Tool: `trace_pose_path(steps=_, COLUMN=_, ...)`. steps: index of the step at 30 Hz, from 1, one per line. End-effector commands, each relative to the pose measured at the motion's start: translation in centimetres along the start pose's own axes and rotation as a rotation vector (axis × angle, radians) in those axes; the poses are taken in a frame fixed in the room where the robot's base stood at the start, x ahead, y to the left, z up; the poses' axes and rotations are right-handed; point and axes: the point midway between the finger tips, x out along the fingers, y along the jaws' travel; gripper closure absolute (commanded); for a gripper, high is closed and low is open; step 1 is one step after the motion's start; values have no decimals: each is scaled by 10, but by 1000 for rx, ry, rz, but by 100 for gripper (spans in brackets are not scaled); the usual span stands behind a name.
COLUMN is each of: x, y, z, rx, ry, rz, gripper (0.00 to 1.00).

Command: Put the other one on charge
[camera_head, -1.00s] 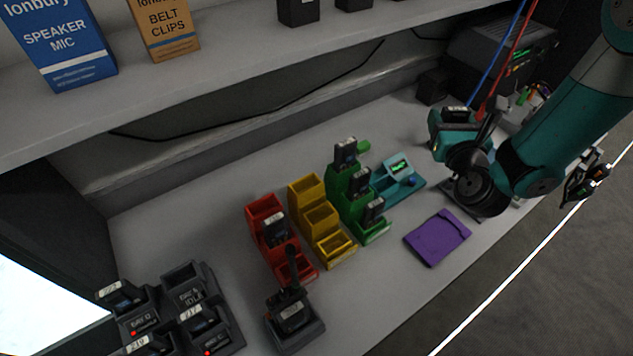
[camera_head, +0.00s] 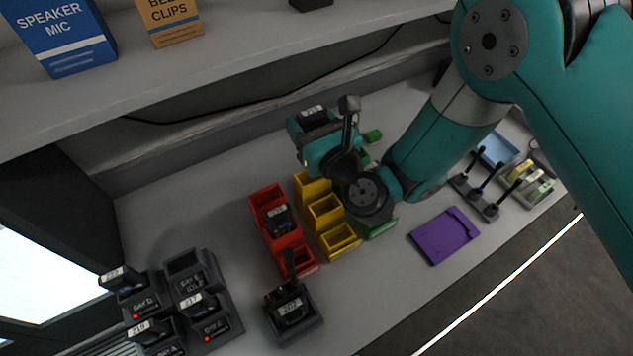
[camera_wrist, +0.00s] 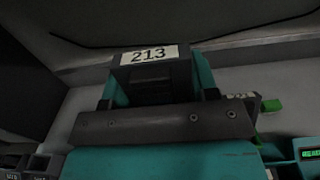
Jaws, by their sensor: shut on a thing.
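My gripper (camera_head: 318,133) is shut on a dark battery (camera_head: 312,113) and holds it above the back of the colored racks. In the wrist view the battery (camera_wrist: 150,78) shows a white label reading 213 between the teal fingers. The charger (camera_head: 216,300) stands at the front left. Three of its bays hold batteries labelled 223 (camera_head: 112,274), 217 (camera_head: 190,301) and 219 (camera_head: 138,327). Its back right bay (camera_head: 183,262), marked idle, is empty.
The red rack (camera_head: 266,196) holds one battery (camera_head: 277,217); the yellow rack (camera_head: 339,238) looks empty. The green rack (camera_head: 378,229) is mostly hidden by my arm. A radio (camera_head: 290,306) labelled 202 stands in front. A purple pouch (camera_head: 443,236) lies right. The shelf (camera_head: 240,45) overhangs the back.

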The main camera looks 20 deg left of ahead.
Motion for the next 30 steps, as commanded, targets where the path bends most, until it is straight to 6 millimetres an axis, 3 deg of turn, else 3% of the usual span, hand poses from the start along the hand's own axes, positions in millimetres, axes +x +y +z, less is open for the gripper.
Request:
trace_pose_path(steps=4, x=0, y=0, z=-6, rx=-2, ry=-2, rz=1, gripper=72)
trace_pose_path(steps=10, x=0, y=0, z=-42, rx=-1, ry=2, rz=0, gripper=72)
trace_pose_path(steps=17, x=-1, y=0, z=-62, rx=-3, ry=8, rz=-2, gripper=72)
trace_pose_path(steps=24, x=0, y=2, z=-100, rx=-3, ry=14, rz=-1, gripper=72)
trace_pose_path(steps=30, x=0, y=2, z=-100, rx=-2, ry=12, rz=-2, gripper=72)
